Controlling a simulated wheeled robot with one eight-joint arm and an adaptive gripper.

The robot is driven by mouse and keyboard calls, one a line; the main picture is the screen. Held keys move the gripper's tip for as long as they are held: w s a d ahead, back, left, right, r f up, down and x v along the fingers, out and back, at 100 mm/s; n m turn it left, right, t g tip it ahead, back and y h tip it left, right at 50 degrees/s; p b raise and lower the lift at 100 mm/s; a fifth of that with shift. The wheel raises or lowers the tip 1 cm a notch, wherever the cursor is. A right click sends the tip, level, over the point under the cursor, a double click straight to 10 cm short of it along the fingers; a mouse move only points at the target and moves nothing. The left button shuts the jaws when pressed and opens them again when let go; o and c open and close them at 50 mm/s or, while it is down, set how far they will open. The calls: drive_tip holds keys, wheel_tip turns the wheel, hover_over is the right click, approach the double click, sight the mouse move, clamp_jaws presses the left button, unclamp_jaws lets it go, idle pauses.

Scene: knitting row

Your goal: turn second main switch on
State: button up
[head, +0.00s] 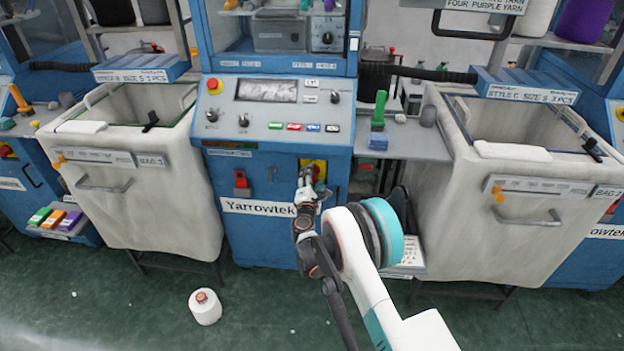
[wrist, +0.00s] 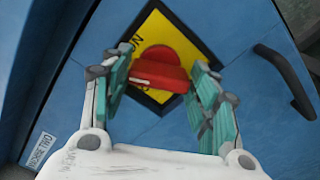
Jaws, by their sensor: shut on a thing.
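The main switch is a red rotary knob (wrist: 158,72) on a yellow square plate (wrist: 183,38) with a dark border. It is on the blue front of the middle machine (head: 335,208); its yellow plate (head: 319,164) shows partly behind my gripper in the head view. My gripper (head: 305,177) is in front of the plate. In the wrist view its two green-padded fingers (wrist: 162,66) stand on either side of the knob and are shut on it. The knob's grip bar lies nearly crosswise between the fingers. Lettering on the plate is mostly hidden.
A dark handle (wrist: 287,80) lies right of the plate in the wrist view. A red device (head: 241,182) is on the panel to the left. Cloth bins (head: 150,195) and (head: 530,215) flank the machine. A white yarn cone (head: 205,307) stands on the green floor.

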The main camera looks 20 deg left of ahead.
drive_tip(key=m, duration=0.5)
drive_tip(key=shift+f+m, duration=0.1)
drive_tip(key=shift+m, duration=0.2)
idle(0.4)
drive_tip(key=o, duration=1.1)
drive_tip(key=shift+c, duration=0.2)
drive_tip(key=v, duration=1.2)
drive_tip(key=shift+d, duration=0.1)
